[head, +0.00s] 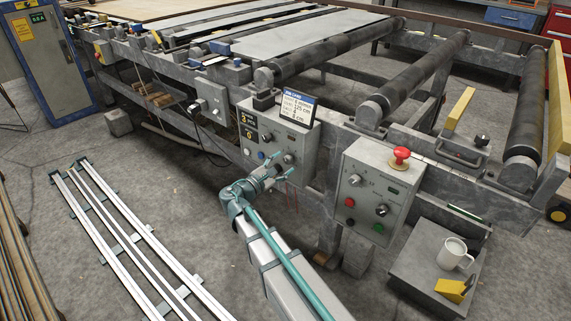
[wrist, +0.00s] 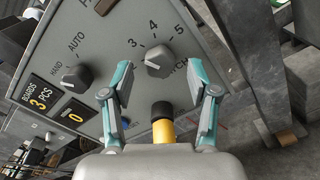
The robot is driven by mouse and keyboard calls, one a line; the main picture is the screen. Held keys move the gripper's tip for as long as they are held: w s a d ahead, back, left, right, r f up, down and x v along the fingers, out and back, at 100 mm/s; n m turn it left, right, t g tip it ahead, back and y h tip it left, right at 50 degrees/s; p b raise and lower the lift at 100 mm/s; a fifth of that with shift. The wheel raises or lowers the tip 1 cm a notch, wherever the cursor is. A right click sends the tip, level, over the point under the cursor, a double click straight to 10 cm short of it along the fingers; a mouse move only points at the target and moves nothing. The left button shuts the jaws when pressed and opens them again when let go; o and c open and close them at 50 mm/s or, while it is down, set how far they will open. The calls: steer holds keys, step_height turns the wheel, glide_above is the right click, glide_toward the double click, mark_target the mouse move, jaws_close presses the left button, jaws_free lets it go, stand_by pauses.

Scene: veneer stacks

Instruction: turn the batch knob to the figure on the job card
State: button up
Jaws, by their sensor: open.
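The batch knob (wrist: 157,60) is a dark round knob on a grey panel (wrist: 115,32), with figures 3, 4 and 5 around it. I cannot tell surely which figure its pointer faces. My gripper (wrist: 159,92) is open, its teal-and-grey fingers spread on either side below the knob, with no clear contact. In the head view my gripper (head: 282,169) is close in front of the panel. A display (wrist: 40,97) reads BOARDS 3 PCS. The job card (head: 296,105) stands on top of the panel box; its small lines, seemingly including 125 cm, are hard to read.
A HAND/AUTO knob (wrist: 77,78) sits left of the batch knob. A second control box (head: 372,190) with a red mushroom button (head: 400,156) stands to the right. A mug (head: 453,254) and a yellow block (head: 452,289) rest on a grey surface at lower right. Rollers lie behind.

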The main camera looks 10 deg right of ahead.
steer(key=shift+x, duration=1.15)
jaws_close()
